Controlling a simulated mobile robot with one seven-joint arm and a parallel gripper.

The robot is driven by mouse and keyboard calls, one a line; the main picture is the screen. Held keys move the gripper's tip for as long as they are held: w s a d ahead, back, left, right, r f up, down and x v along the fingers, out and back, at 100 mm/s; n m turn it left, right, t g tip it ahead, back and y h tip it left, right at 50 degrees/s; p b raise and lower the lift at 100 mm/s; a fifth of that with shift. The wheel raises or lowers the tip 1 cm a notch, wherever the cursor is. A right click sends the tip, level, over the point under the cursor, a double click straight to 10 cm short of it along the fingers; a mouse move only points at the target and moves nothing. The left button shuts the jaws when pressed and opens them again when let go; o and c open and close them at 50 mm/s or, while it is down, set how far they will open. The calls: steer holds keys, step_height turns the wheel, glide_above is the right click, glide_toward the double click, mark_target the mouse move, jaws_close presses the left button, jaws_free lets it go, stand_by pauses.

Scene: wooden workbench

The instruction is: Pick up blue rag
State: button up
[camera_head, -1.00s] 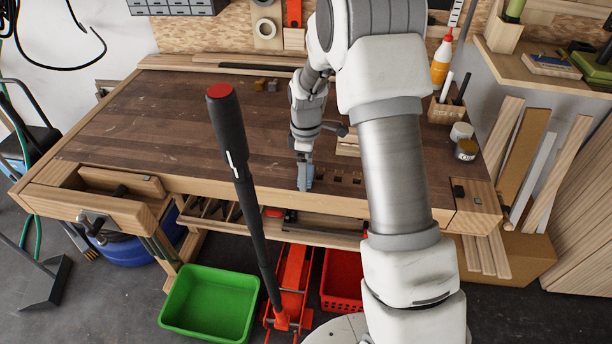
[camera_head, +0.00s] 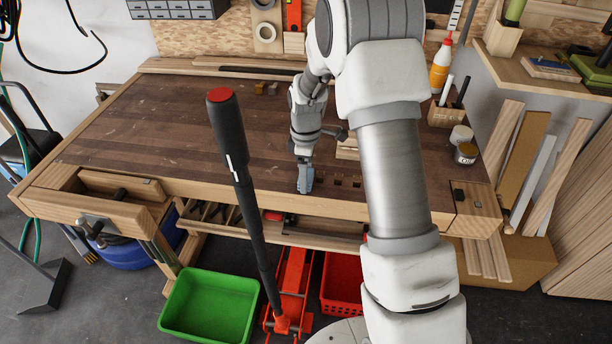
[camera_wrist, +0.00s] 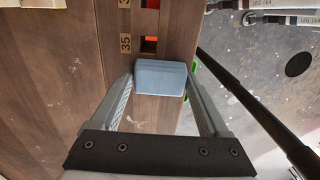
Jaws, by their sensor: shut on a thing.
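The blue rag (camera_wrist: 161,77) looks like a folded, light blue block in the wrist view. My gripper (camera_wrist: 160,82) is shut on it, with one finger at each side. In the head view the blue rag (camera_head: 306,180) shows small at the front edge of the workbench, under my gripper (camera_head: 304,178). I cannot tell whether the rag touches the bench top or is just above it.
The wooden workbench (camera_head: 180,130) is mostly clear to the left. A black-handled jack lever (camera_head: 240,170) rises in front of the bench. Green (camera_head: 208,305) and red (camera_head: 341,283) crates stand on the floor.

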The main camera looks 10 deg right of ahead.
steer(key=r, duration=0.4)
steer(key=shift+s+d+r, duration=0.1)
steer(key=shift+d+r, duration=0.15)
steer(key=shift+d, duration=0.05)
steer(key=s+d+r, duration=0.6)
steer(key=d, duration=0.3)
steer(key=shift+s+a+f+m+p, duration=0.2)
steer(key=shift+s+a+f+m, duration=0.15)
steer(key=shift+a+f+m, duration=1.55)
steer(key=shift+s+a+f+m+p, duration=0.3)
steer(key=shift+a+f+m, duration=0.75)
steer(key=shift+m, duration=1.6)
steer(key=shift+s+a+f+m+p, duration=0.1)
steer(key=shift+s+a+f+m, duration=0.3)
steer(key=shift+a+f+m, duration=1.2)
